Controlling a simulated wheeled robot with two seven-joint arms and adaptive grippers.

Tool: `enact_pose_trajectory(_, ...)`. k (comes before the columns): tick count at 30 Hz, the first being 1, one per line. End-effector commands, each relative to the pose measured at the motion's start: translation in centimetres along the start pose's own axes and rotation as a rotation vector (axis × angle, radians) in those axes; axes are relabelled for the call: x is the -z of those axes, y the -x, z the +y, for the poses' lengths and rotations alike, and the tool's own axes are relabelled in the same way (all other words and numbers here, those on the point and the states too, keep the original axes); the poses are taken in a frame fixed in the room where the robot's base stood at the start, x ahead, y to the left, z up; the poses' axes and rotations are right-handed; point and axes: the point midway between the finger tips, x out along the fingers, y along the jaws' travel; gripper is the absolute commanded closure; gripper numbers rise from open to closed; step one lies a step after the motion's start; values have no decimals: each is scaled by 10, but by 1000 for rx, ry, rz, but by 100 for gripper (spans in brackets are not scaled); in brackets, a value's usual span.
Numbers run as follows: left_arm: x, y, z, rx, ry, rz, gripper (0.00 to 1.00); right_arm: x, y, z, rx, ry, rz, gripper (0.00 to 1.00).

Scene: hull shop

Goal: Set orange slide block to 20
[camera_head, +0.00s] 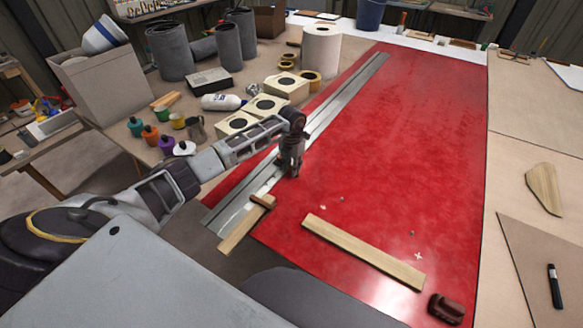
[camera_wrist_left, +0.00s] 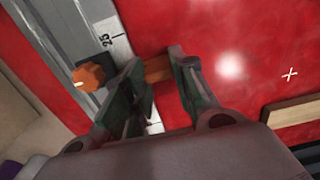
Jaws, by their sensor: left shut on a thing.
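A long grey metal rail (camera_head: 330,105) with a pale scale strip lies along the left part of the red panel. My left gripper (camera_head: 291,168) points down over the rail and hides what is between its fingers in the head view. In the left wrist view the left gripper (camera_wrist_left: 160,95) is shut on an orange-brown block (camera_wrist_left: 157,68). An orange knob (camera_wrist_left: 88,77) with a dark mount sits left of the fingers on the rail (camera_wrist_left: 75,25). The printed mark 25 shows just above it; the marks under the fingers are hidden. My right gripper is not in view.
A wooden strip (camera_head: 363,250) lies on the red panel (camera_head: 400,150). Another wooden piece (camera_head: 240,232) crosses the rail's near end. Boxes, pots and a white bottle (camera_head: 220,102) crowd the bench left of the rail. The panel's middle is mostly clear.

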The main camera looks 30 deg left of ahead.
Motion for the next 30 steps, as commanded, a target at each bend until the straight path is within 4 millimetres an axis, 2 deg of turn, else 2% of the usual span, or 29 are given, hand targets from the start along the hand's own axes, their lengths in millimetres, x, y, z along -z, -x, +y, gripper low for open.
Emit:
enact_pose_trajectory(1, 0, 0, 0, 0, 0, 1, 71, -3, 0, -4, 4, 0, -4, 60)
enact_pose_trajectory(6, 0, 0, 0, 0, 0, 1, 52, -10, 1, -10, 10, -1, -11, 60)
enact_pose_trajectory(12, 0, 0, 0, 0, 0, 0, 52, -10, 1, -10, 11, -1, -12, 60)
enact_pose_trajectory(16, 0, 1, 0, 0, 0, 0, 52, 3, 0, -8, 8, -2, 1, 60)
enact_pose_trajectory(20, 0, 5, 0, 0, -1, -1, 52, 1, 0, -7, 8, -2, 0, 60)
enact_pose_trajectory(26, -1, 22, 0, 0, -1, -2, 52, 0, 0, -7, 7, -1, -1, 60)
enact_pose_trajectory(30, -1, 41, 1, -1, 0, -3, 52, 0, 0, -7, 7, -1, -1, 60)
